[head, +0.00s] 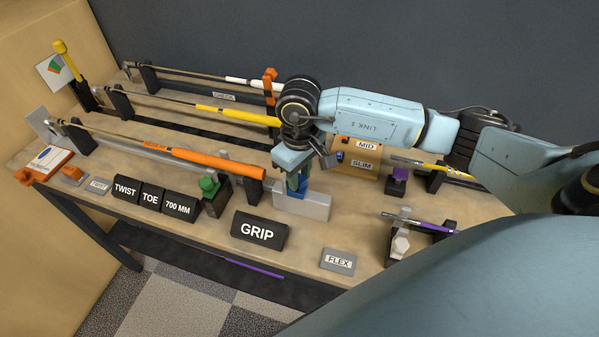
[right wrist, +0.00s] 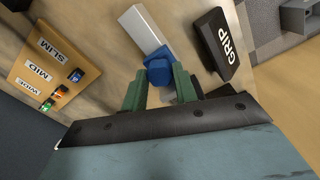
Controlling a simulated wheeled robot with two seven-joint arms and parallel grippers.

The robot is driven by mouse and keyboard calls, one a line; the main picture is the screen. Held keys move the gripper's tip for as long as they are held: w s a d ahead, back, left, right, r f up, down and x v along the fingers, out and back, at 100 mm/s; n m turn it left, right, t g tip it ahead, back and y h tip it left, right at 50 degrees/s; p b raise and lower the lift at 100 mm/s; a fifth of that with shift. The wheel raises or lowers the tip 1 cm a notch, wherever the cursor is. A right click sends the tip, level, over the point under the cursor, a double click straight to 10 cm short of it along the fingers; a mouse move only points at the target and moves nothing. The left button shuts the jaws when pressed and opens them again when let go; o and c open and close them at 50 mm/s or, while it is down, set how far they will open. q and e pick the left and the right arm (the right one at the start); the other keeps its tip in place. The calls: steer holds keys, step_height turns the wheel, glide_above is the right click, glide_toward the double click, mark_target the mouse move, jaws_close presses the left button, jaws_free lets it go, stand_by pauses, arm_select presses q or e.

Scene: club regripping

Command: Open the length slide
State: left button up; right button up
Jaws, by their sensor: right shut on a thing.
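A pale silver block (head: 312,207) with a blue knob (right wrist: 158,72) stands at the front of the bench, right of the orange club grip's end; I take it to be the length slide. My right gripper (head: 297,186) reaches down over it from above. In the right wrist view its two green fingers (right wrist: 160,85) are shut on the blue knob, and the silver block (right wrist: 140,28) extends beyond it. The fingers partly hide the knob in the head view. The club with the orange grip (head: 205,161) lies along the bench, left of the gripper. My left gripper is out of view.
The black GRIP sign (head: 259,231) stands just in front of the block. A green-knobbed clamp (head: 209,188) stands to the left, beside the 700 MM sign (head: 179,206). A SLIM/MID board (head: 362,158) lies behind, right. A FLEX plate (head: 339,260) and purple-shafted club (head: 430,225) are at right.

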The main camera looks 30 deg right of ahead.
mark_target(318, 197)
jaws_close()
steer(key=shift+s+d, duration=0.35)
steer(key=shift+d, duration=0.05)
steer(key=s+d+b, duration=0.1)
steer(key=s+d, duration=0.1)
steer(key=shift+s+d, duration=0.15)
steer(key=shift+s, duration=0.25)
steer(key=o, duration=0.9)
jaws_free()
steer(key=shift+o, duration=0.2)
step_height(318, 197, up, 14)
steer(key=b, duration=0.1)
steer(key=shift+f, duration=0.25)
